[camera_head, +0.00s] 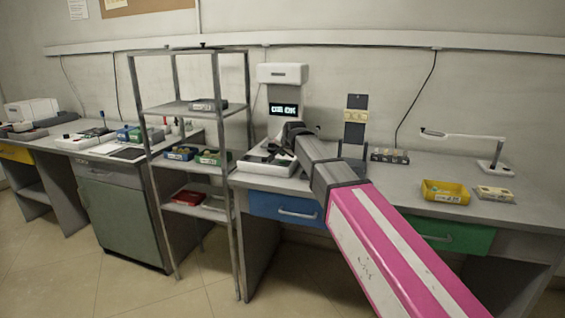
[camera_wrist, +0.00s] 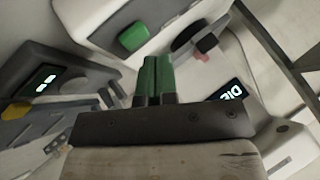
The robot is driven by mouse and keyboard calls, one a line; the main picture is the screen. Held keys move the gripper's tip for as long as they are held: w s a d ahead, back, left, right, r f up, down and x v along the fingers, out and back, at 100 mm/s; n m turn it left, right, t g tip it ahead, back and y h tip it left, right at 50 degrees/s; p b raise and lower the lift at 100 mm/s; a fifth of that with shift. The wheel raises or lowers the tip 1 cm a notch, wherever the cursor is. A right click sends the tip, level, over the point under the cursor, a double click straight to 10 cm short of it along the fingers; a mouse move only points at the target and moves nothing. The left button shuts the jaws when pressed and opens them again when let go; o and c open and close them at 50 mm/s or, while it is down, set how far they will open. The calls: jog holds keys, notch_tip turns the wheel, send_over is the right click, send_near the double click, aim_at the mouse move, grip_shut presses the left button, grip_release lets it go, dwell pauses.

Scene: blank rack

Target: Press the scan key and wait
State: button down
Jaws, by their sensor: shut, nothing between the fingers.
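A white machine (camera_head: 282,73) with a lit display (camera_head: 284,109) reading "DIE OK" stands on the bench against the wall. Part of that display (camera_wrist: 232,92) also shows in the wrist view. A green key (camera_wrist: 137,36) sits on a white housing in the wrist view; its label cannot be read, so I cannot tell if it is the scan key. My gripper (camera_wrist: 156,62) is shut and empty, its green fingertips side by side just below the key in the picture. A small gap shows between them and the key. In the head view my arm hides the key.
A grey device with a small lit display (camera_wrist: 42,82) is at left in the wrist view. In the head view, a metal rack (camera_head: 215,100) stands left of the machine. A yellow bin (camera_head: 445,192) and a lamp (camera_head: 495,167) are on the right bench.

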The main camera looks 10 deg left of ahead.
aim_at(284, 161)
jog(key=shift+f, duration=0.15)
dwell(0.6)
jog(key=shift+f, duration=0.25)
jog(key=shift+f, duration=0.45)
dwell(0.7)
jog(key=shift+r, duration=0.85)
jog(key=shift+r, duration=0.15)
jog(key=shift+r, duration=2.4)
